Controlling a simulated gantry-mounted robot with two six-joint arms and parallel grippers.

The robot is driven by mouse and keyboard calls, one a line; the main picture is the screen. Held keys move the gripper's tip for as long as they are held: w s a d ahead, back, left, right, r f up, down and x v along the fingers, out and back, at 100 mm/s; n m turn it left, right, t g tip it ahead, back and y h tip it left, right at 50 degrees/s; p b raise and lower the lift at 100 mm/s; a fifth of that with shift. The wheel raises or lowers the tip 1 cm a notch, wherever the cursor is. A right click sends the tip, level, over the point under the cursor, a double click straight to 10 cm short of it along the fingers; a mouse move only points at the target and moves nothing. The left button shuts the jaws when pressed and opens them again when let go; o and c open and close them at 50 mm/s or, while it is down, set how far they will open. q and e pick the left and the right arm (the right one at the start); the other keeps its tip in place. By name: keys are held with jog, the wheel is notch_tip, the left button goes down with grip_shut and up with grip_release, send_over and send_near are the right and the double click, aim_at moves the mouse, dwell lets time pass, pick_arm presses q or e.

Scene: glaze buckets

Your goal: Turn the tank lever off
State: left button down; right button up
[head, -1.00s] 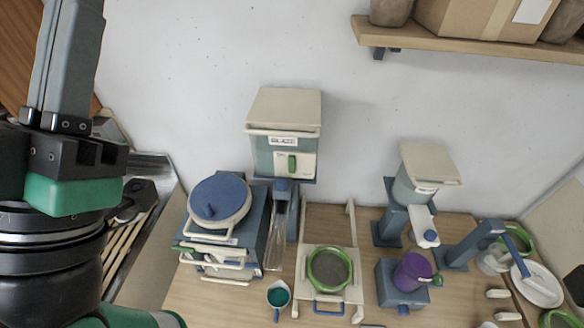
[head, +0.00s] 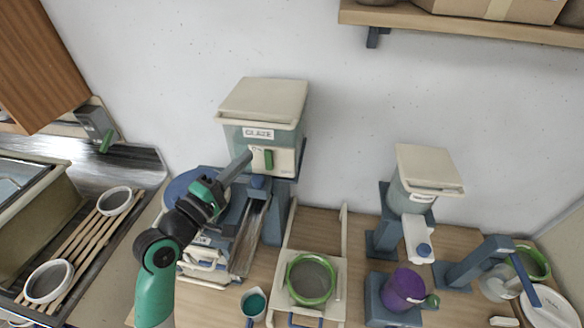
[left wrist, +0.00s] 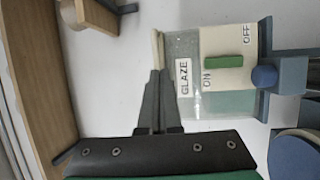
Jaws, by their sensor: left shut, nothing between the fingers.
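The glaze tank (head: 262,118) stands upright at the back, with a cream lid and a GLAZE label. Its green lever (head: 268,159) is upright on the cream front plate. In the left wrist view the tank lies sideways; the lever (left wrist: 224,61) runs along the tank's height, with one end beside the word ON and OFF printed off its other end. My left gripper (head: 246,157) is shut and empty, its tips just left of the lever in the head view. In the left wrist view the fingers (left wrist: 158,76) reach toward the tank's lid side, apart from the lever. My right gripper is not in view.
A blue knob (left wrist: 264,77) sits below the front plate. A blue-lidded pot (head: 184,184) is behind my left arm. A green-rimmed sieve (head: 311,279), a teal cup (head: 254,303) and a purple jug (head: 405,288) stand in front. A smaller tank (head: 416,190) is right.

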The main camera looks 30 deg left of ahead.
pick_arm(q)
jog(key=s+a+f+n+g+y+b, duration=0.1)
jog(key=s+a+f+n+y, duration=0.1)
jog(key=a+f, duration=0.5)
notch_tip(320, 180, down, 2)
jog(key=shift+s+g+y, duration=0.3)
jog(key=shift+s, duration=0.2)
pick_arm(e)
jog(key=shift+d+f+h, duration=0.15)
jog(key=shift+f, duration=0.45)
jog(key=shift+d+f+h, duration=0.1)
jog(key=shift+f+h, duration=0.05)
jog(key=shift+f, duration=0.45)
pick_arm(q)
jog(key=shift+a, duration=0.1)
jog(key=shift+w, duration=0.1)
